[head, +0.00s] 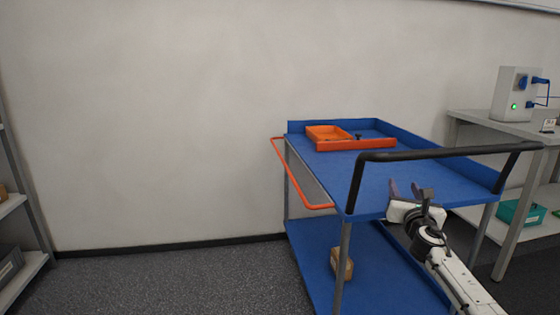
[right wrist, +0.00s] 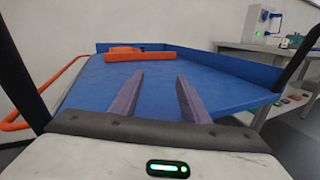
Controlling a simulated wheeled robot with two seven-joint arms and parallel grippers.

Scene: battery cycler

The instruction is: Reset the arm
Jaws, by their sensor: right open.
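My right gripper (head: 412,191) is in the head view at the near end of a blue cart (head: 372,182), by the black push handle (head: 440,153). In the right wrist view its two fingers (right wrist: 158,98) are spread apart with nothing between them. They point over the blue cart top (right wrist: 225,92). My right arm comes in from the lower right. My left gripper is not in either view.
An orange tray (head: 356,144) sits at the cart's far end, with a small dark item in it. An orange side rail (head: 300,180) sticks out left. A brown box (head: 342,264) is on the lower shelf. A grey bench (head: 480,125) with a white device (head: 511,94) stands right.

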